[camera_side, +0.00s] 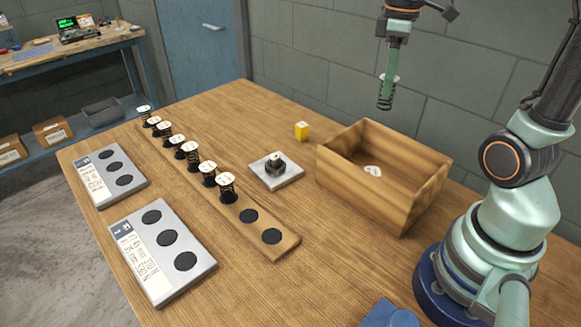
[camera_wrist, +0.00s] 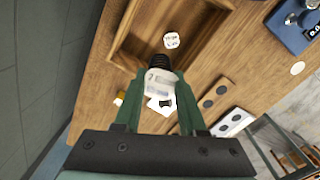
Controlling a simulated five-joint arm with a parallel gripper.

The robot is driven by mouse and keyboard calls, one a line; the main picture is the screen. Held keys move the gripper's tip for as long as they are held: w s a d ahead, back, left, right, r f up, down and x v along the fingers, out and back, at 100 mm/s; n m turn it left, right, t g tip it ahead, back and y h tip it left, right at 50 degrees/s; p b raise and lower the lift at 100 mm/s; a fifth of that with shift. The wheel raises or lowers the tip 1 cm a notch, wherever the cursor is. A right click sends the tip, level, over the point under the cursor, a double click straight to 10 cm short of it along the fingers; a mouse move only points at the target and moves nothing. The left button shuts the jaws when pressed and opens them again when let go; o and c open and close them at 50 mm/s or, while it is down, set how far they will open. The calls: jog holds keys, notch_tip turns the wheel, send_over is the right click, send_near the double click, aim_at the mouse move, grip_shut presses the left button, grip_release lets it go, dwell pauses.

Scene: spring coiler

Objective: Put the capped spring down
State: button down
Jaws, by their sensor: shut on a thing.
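My gripper (camera_side: 391,73) is shut on the capped spring (camera_side: 385,94), a dark coil with a white cap, high above the table. In the wrist view the held capped spring (camera_wrist: 160,80) is between the fingers, its dark coil pointing toward the wooden bin. A wooden strip (camera_side: 285,246) holds a row of several standing dark springs with white caps (camera_side: 193,153). Two dark round spots (camera_side: 271,236) at its near end are empty. Two grey plates (camera_side: 172,285) (camera_side: 103,190) each have three empty dark spots and a printed label.
An open wooden bin (camera_side: 422,203) stands below my gripper with a white disc (camera_side: 373,171) inside. A pale plate (camera_side: 290,178) carries a dark block (camera_side: 275,168). A yellow block (camera_side: 302,131) is behind it. A blue item (camera_side: 390,314) lies at the front.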

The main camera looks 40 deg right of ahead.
jog(key=s+d+m, duration=0.2)
jog(key=s, duration=0.1)
send_over(381, 171)
jog(key=s+a, duration=0.3)
notch_tip(381, 171, down, 20)
jog(key=shift+f, duration=0.25)
jog(key=shift+f, duration=0.15)
jog(key=shift+c, duration=2.4)
grip_release()
